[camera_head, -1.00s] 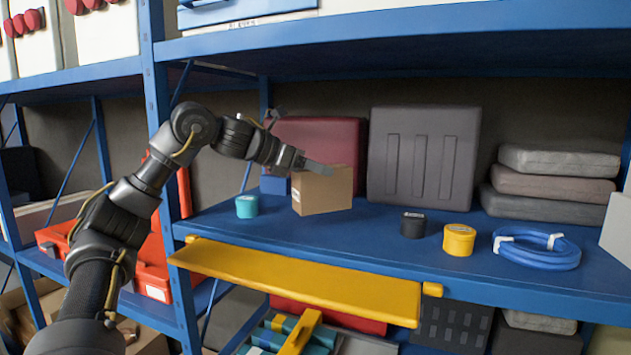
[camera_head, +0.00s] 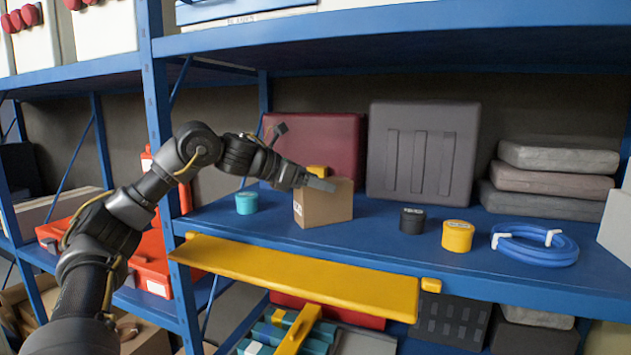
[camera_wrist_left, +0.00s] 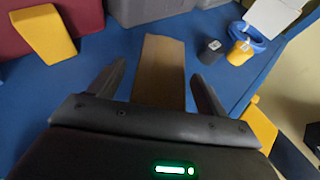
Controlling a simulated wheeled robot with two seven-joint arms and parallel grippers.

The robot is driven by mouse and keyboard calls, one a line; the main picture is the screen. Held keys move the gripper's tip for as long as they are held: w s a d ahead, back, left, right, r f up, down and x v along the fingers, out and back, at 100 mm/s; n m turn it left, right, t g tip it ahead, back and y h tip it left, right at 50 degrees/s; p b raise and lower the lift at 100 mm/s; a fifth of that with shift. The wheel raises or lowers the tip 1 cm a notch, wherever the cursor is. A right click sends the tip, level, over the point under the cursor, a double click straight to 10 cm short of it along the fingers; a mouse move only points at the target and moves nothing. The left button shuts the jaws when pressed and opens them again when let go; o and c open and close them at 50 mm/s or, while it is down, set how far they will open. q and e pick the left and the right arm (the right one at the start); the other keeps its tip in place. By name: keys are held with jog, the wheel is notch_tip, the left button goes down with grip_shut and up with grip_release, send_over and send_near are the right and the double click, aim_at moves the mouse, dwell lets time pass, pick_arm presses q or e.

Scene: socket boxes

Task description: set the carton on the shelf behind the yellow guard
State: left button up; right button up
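The carton (camera_head: 323,206) is a small brown box with a white label. It appears to stand upright on the blue shelf (camera_head: 380,235), behind the yellow guard (camera_head: 300,276) that runs along the front edge. My left gripper (camera_head: 320,184) reaches in from the left at the carton's top. In the left wrist view, the gripper's fingers (camera_wrist_left: 158,92) are spread on either side of the carton (camera_wrist_left: 160,70), with a gap showing on both sides. The carton's far side is hidden in the head view. My right gripper is not in view.
A teal tin (camera_head: 246,202) stands left of the carton. A black tin (camera_head: 412,221), a yellow tin (camera_head: 457,236) and a blue hose coil (camera_head: 535,245) lie to the right. A yellow block (camera_wrist_left: 43,33), a maroon case (camera_head: 318,130) and a grey case (camera_head: 422,150) are behind.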

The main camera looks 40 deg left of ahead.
pick_arm(q)
jog(key=shift+r, duration=0.35)
jog(key=shift+s+a, duration=0.15)
jog(key=shift+s, duration=0.15)
jog(key=b+v, duration=0.2)
jog(key=v, duration=0.9)
jog(key=shift+s, duration=0.1)
